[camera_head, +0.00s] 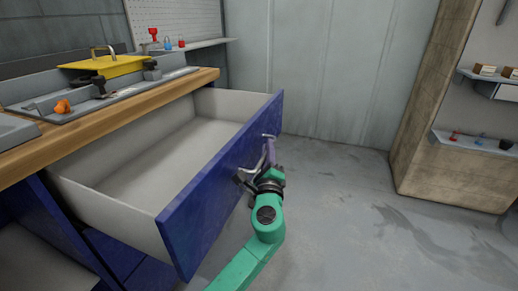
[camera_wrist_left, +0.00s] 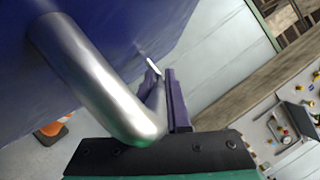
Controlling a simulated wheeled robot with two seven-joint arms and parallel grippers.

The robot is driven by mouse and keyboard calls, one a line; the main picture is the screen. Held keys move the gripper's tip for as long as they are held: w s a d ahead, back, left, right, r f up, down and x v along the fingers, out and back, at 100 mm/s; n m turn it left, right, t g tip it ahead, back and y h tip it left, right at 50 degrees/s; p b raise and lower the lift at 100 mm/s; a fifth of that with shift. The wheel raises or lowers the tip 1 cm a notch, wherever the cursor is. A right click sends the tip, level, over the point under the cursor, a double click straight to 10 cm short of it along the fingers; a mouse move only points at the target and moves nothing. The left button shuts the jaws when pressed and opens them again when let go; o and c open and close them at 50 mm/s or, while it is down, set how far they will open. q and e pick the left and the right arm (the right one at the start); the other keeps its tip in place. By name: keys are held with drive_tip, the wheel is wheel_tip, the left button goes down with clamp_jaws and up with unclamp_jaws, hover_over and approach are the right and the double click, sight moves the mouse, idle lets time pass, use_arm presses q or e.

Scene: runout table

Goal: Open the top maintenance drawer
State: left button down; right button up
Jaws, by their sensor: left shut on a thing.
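The top maintenance drawer (camera_head: 150,160) is pulled well out from under the wooden bench top, and its pale inside looks empty. Its blue front (camera_head: 215,190) carries a silver bar handle (camera_head: 247,173), which is partly hidden by my gripper. My left gripper (camera_head: 269,152) is at the outer face of the drawer front, with its purple fingers shut on the handle. In the left wrist view, the thick silver handle (camera_wrist_left: 100,80) runs from the blue front (camera_wrist_left: 150,25) down to the fingers (camera_wrist_left: 168,100). My right gripper is in neither view.
The wooden bench top (camera_head: 110,118) holds a grey tray with a yellow lidded item (camera_head: 103,66) and an orange piece (camera_head: 62,107). Open grey floor (camera_head: 340,210) lies right of the drawer. An orange cone (camera_wrist_left: 52,127) shows in the wrist view.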

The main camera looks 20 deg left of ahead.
use_arm(q)
drive_tip(key=shift+f, duration=0.1)
drive_tip(key=c, duration=0.9)
unclamp_jaws()
drive_tip(key=v, duration=1.4)
drive_tip(key=shift+s+d, duration=0.1)
drive_tip(key=shift+s, duration=0.15)
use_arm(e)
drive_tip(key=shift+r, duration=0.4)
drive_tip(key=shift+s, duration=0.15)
